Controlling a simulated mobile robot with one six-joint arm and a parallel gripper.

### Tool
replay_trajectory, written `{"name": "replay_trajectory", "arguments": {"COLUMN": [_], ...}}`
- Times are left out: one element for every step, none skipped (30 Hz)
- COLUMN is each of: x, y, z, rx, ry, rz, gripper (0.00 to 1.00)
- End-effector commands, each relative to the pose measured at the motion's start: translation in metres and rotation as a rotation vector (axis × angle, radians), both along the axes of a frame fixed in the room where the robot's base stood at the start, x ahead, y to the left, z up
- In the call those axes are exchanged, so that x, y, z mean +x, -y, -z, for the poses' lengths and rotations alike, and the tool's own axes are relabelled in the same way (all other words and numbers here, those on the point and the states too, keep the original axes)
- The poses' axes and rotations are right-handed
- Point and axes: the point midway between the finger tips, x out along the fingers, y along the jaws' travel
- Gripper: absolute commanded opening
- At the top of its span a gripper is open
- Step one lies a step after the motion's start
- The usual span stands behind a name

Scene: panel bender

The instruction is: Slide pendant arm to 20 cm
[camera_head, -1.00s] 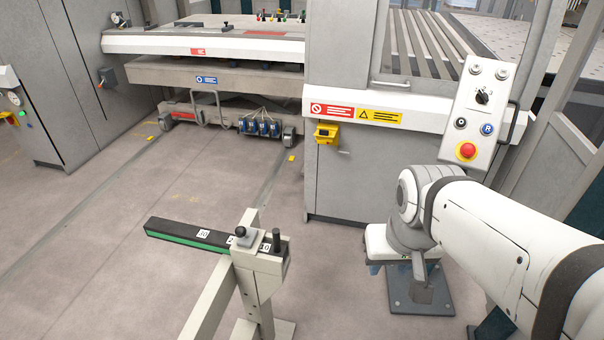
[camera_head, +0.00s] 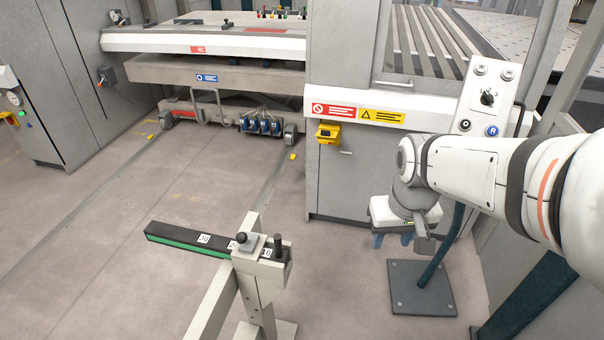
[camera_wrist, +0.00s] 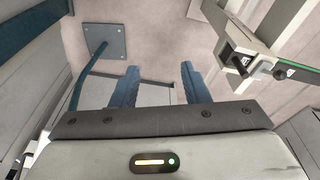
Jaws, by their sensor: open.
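A black bar with a green stripe (camera_head: 185,236) and white number labels passes through a pale bracket (camera_head: 262,265) on a post in the front middle. Labels near the bracket are partly hidden and hard to read. A black knob (camera_head: 241,239) and a dark upright handle (camera_head: 278,246) stand on the bracket. The bracket also shows at the upper right of the wrist view (camera_wrist: 241,60). My gripper (camera_head: 392,241) has blue fingers, points down and is right of the bracket, apart from it. In the wrist view my gripper (camera_wrist: 160,68) is open and empty.
A dark pole rises from a floor plate (camera_head: 422,290). The machine (camera_head: 345,185) with a yellow box (camera_head: 328,133) stands behind. Floor left of the bar is clear.

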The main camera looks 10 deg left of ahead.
Motion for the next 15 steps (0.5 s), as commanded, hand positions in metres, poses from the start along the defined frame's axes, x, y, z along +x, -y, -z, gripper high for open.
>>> {"name": "replay_trajectory", "arguments": {"x": [0.018, 0.028, 0.040, 0.049, 0.058, 0.068, 0.076, 0.083, 0.091, 0.097, 0.102, 0.107, 0.110, 0.113, 0.116], "y": [-0.017, -0.027, -0.041, -0.052, -0.063, -0.078, -0.090, -0.102, -0.119, -0.132, -0.144, -0.161, -0.173, -0.184, -0.198], "z": [0.003, 0.005, 0.010, 0.014, 0.019, 0.025, 0.031, 0.037, 0.046, 0.054, 0.062, 0.072, 0.080, 0.088, 0.098], "rx": [-0.006, -0.009, -0.013, -0.016, -0.019, -0.024, -0.028, -0.031, -0.036, -0.039, -0.043, -0.048, -0.051, -0.055, -0.059], "ry": [-0.020, -0.027, -0.036, -0.045, -0.052, -0.061, -0.067, -0.074, -0.084, -0.091, -0.097, -0.105, -0.111, -0.116, -0.123], "rz": [-0.058, -0.089, -0.133, -0.164, -0.196, -0.240, -0.271, -0.302, -0.345, -0.376, -0.408, -0.446, -0.474, -0.502, -0.534], "gripper": [0.41, 0.41, 0.41, 0.41, 0.41, 0.41, 0.41, 0.41, 0.41, 0.41, 0.41, 0.41, 0.41, 0.41, 0.41]}}
